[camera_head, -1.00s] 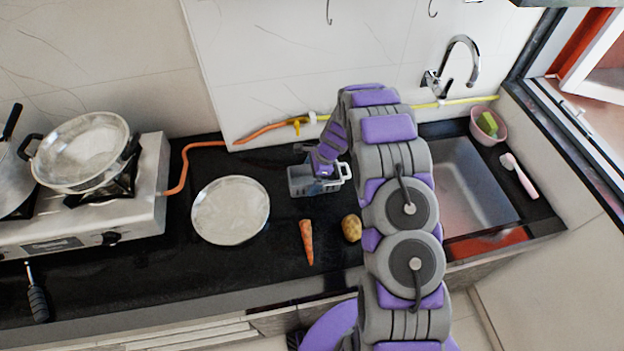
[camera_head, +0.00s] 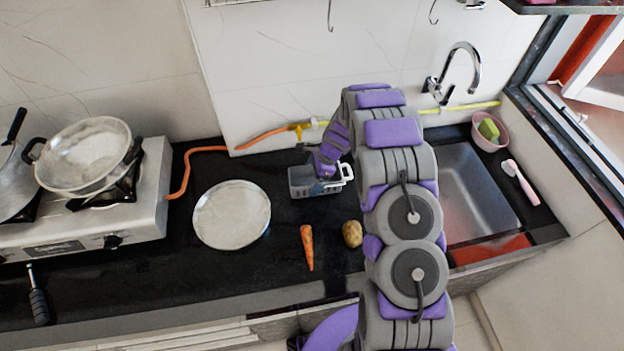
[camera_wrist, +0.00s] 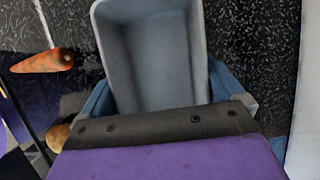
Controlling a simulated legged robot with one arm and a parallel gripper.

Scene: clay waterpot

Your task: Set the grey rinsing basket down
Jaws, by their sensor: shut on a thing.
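The grey rinsing basket (camera_head: 303,181) is at the back of the black counter, between the round metal plate and the sink. It looks upright, with a white handle on its right side. My gripper (camera_head: 325,172) is shut on the basket at its right part. In the wrist view the basket (camera_wrist: 150,55) is empty inside, and my gripper (camera_wrist: 170,108) covers its near end. The basket is at or very close to the counter top; I cannot tell whether its base touches.
A carrot (camera_head: 307,247) and a potato (camera_head: 352,233) lie in front of the basket. The metal plate (camera_head: 232,214) lies to the left, the stove (camera_head: 150,210) beyond it. The sink (camera_head: 470,190) is at the right. A hose (camera_head: 190,165) runs along the wall.

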